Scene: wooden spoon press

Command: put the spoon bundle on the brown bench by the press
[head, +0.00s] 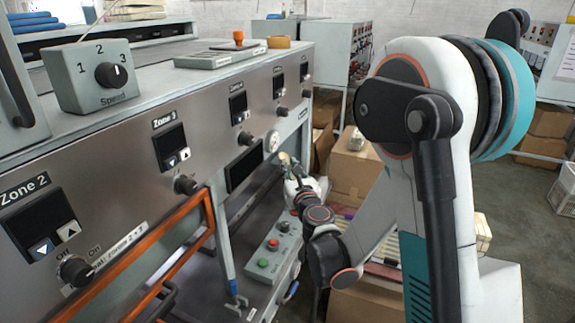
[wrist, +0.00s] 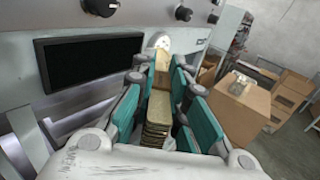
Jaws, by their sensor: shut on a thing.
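My gripper (wrist: 160,78) is shut on the spoon bundle (wrist: 158,106), a stack of flat pale wooden pieces between the teal finger pads. The bundle points away from the wrist camera, toward the press front. In the head view my gripper (head: 289,165) is small and partly hidden by my own wrist, with a pale bit of the bundle showing at its tip. It is beside the right end of the grey press (head: 215,130), below the row of zone controls. I cannot clearly make out the brown bench; my arm covers much of the area right of the press.
Cardboard boxes (head: 355,165) stand right of the press and also show in the wrist view (wrist: 243,108). A control box with red and green buttons (head: 272,247) sits low in front. An orange rail (head: 150,262) sticks out at the press front. Open floor (head: 525,215) lies far right.

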